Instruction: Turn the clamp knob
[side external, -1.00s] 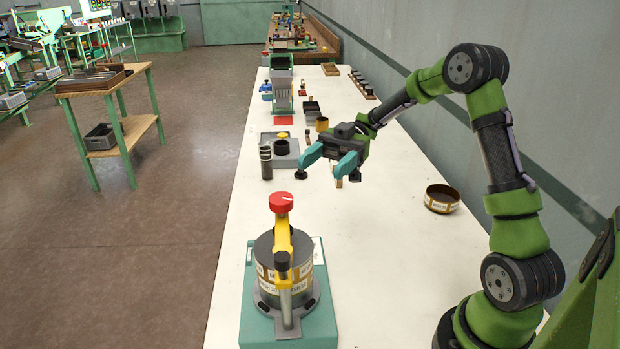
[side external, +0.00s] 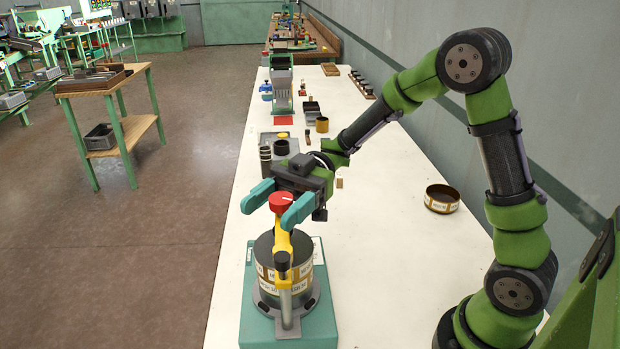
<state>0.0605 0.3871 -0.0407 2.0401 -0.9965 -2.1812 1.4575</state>
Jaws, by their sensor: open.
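The red clamp knob (side external: 281,202) with a white mark sits on top of a yellow clamp arm (side external: 292,244). The clamp arm stands over a dark grey drum (side external: 265,248) with label bands, on a teal base (side external: 318,318). My gripper (side external: 278,206) is open, with one teal finger to the left of the knob and the other to its right. The knob lies between the fingers in this view. Contact cannot be told; a gap shows on the left side.
A brass-coloured ring with labels (side external: 442,199) lies on the white table (side external: 385,265) to the right. Small parts, trays and a grey device (side external: 281,85) stand farther back. The table between the clamp base and the ring is clear.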

